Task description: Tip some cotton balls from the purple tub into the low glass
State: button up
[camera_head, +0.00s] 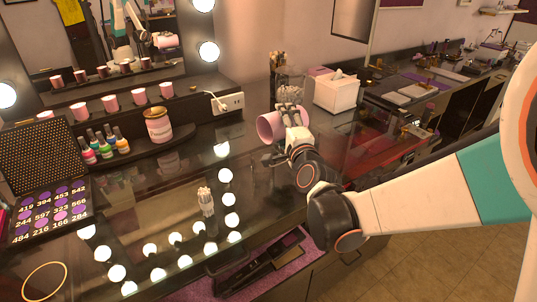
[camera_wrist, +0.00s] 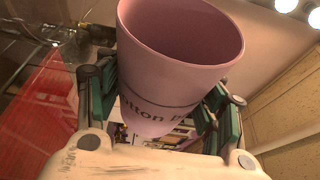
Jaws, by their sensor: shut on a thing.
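My gripper (camera_head: 292,117) is shut on the purple tub (camera_head: 270,127), which looks pinkish here. In the head view the tub is tipped onto its side above the counter, its mouth toward the left. In the wrist view the tub (camera_wrist: 165,75) sits between the fingers, with part of the word "cotton" on its side. Its visible inner wall is bare, and its bottom is hidden. Pale lumps (camera_head: 289,94) show just behind my gripper; I cannot tell whether they are cotton balls in a glass. I cannot make out the low glass for sure.
A holder with cotton swabs (camera_head: 207,200) stands on the glossy counter. Brushes (camera_head: 277,65) and a white tissue box (camera_head: 337,92) are behind my gripper. A pink jar (camera_head: 158,126), nail polish bottles (camera_head: 101,145) and a palette (camera_head: 50,208) are at left. The middle counter is mostly clear.

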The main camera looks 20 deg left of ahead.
jog(key=shift+s+a, duration=0.1)
jog(key=shift+a, duration=0.15)
jog(key=shift+s, duration=0.2)
jog(key=shift+w+d, duration=0.15)
jog(key=shift+w, duration=0.05)
jog(key=shift+s+a, duration=0.2)
jog(key=shift+s, duration=0.05)
jog(key=shift+w+d+f+n, duration=0.1)
jog(key=shift+w+d+n, duration=0.1)
jog(key=shift+n, duration=0.1)
jog(key=shift+s+a, duration=0.2)
jog(key=shift+w+d+b, duration=0.1)
jog(key=shift+w+b, duration=0.05)
jog(key=shift+b, duration=0.2)
